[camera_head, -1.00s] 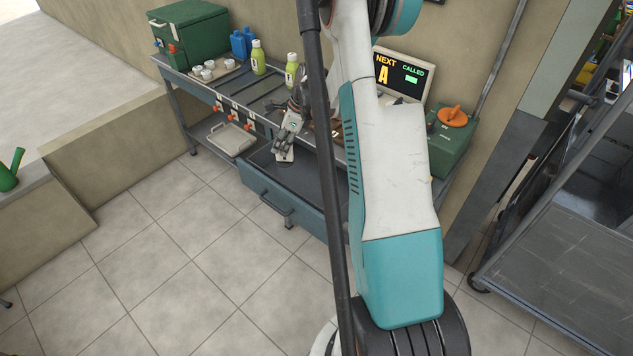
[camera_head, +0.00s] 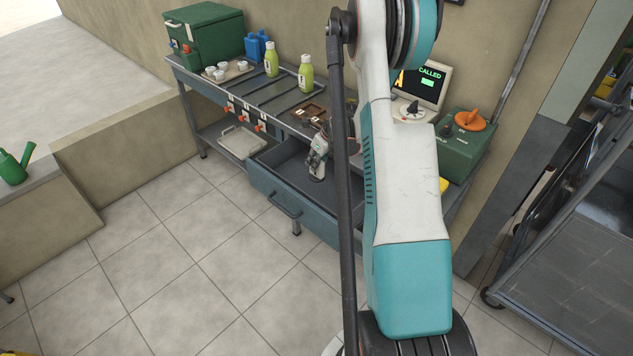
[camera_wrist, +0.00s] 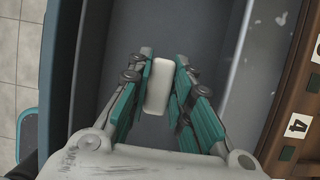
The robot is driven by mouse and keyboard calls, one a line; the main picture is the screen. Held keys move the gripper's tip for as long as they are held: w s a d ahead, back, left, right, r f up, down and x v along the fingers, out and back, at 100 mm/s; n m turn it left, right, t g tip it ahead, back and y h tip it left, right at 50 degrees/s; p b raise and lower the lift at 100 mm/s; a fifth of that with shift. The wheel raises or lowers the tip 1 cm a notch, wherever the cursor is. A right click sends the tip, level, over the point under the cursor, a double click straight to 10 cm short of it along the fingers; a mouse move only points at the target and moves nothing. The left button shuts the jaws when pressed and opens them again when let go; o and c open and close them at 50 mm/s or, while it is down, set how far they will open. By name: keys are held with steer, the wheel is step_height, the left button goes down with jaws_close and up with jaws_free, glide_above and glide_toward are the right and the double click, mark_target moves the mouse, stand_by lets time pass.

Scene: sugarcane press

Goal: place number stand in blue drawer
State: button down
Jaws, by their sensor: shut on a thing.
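The blue drawer (camera_head: 292,213) is pulled out from under the workbench, and its dark inside is open to view. My gripper (camera_head: 317,172) is over the inside of the drawer, pointing down. In the wrist view my gripper (camera_wrist: 163,92) is shut on a small pale block, the number stand (camera_wrist: 158,86), seen from above. The drawer floor (camera_wrist: 185,25) lies below it. I cannot tell whether the stand touches the floor. Its number face is hidden. In the head view the fingers are too small to show the stand clearly.
A brown wooden tray (camera_head: 308,113) with number pieces sits on the bench behind the drawer; it also borders the wrist view (camera_wrist: 291,105). Green bottles (camera_head: 305,75), a cup tray (camera_head: 228,71), a monitor (camera_head: 418,84) and a green control box (camera_head: 463,146) stand on the bench.

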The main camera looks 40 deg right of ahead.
mark_target(316, 177)
steer(key=shift+f+b, duration=1.2)
steer(key=shift+f, duration=2.55)
steer(key=shift+f, duration=0.15)
steer(key=c, duration=1.4)
jaws_free()
steer(key=shift+c, duration=0.2)
steer(key=p+v, duration=0.4)
steer(key=v, duration=0.8)
